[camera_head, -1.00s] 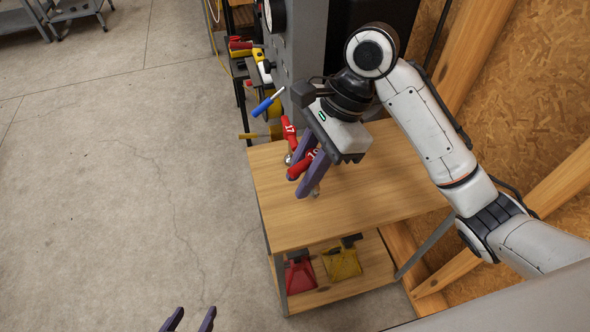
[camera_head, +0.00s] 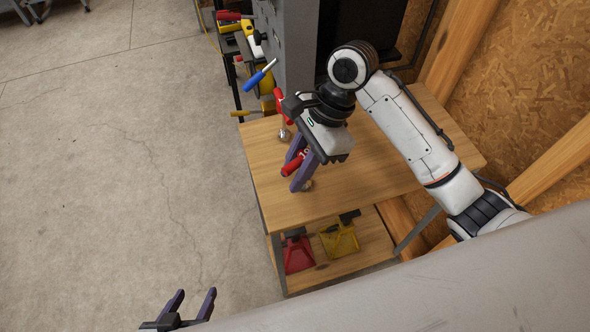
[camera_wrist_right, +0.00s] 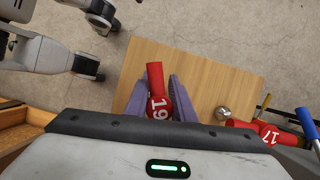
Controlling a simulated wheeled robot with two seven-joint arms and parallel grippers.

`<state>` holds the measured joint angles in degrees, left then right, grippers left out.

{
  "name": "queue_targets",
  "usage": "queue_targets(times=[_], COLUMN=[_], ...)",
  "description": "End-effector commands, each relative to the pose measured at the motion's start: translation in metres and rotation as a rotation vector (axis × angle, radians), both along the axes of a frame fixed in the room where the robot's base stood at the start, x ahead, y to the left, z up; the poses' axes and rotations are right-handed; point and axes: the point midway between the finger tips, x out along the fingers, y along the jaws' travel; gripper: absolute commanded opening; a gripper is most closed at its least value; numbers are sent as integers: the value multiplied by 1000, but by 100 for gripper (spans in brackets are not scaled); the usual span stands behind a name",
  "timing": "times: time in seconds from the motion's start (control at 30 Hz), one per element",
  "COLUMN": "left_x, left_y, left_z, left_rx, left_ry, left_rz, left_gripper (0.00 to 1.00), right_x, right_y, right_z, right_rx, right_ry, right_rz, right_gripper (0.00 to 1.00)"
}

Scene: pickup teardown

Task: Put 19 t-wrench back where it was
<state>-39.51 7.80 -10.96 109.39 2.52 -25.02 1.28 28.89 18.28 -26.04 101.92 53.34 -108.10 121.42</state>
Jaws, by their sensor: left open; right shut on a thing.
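The 19 t-wrench (camera_head: 293,164) has a red handle and a metal end. My right gripper (camera_head: 298,170) is shut on its red part above the wooden table. In the right wrist view, the red piece with the white 19 (camera_wrist_right: 156,80) sits between the purple fingers of my right gripper (camera_wrist_right: 157,92). I cannot tell from these views whether its metal end touches the table. My left gripper (camera_head: 195,292) is open and empty at the bottom of the head view, over the floor.
The red 17 t-wrench (camera_head: 281,104) is behind my right gripper at the tabletop's far left, near a blue-handled tool (camera_head: 260,76). The wooden table (camera_head: 390,170) is clear to the right. Red (camera_head: 298,255) and yellow (camera_head: 340,241) items lie on the lower shelf.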

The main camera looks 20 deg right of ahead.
Motion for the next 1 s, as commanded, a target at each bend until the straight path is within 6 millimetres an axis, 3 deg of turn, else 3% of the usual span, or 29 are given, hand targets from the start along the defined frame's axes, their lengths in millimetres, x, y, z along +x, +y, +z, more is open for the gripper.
queue_targets(times=[0.07,0.1,0.2,0.57,0.67,1.0], left_x=[3,4,6,6,5,1], left_y=[0,0,0,0,0,0], left_z=[2,2,3,5,7,23], left_rx=[-1,-1,-1,0,-1,1], left_ry=[-6,-8,-12,-12,-11,-1], left_rz=[0,0,-1,0,1,1], left_gripper=[51,51,51,51,51,51], right_x=[0,0,0,1,2,7], right_y=[0,0,0,-2,-6,-35], right_z=[0,0,0,5,17,85], right_rx=[0,0,0,0,0,-5], right_ry=[0,1,1,-1,-2,-3], right_rz=[0,-1,-1,-1,-2,-3], right_gripper=[0,26,41,41,41,41])
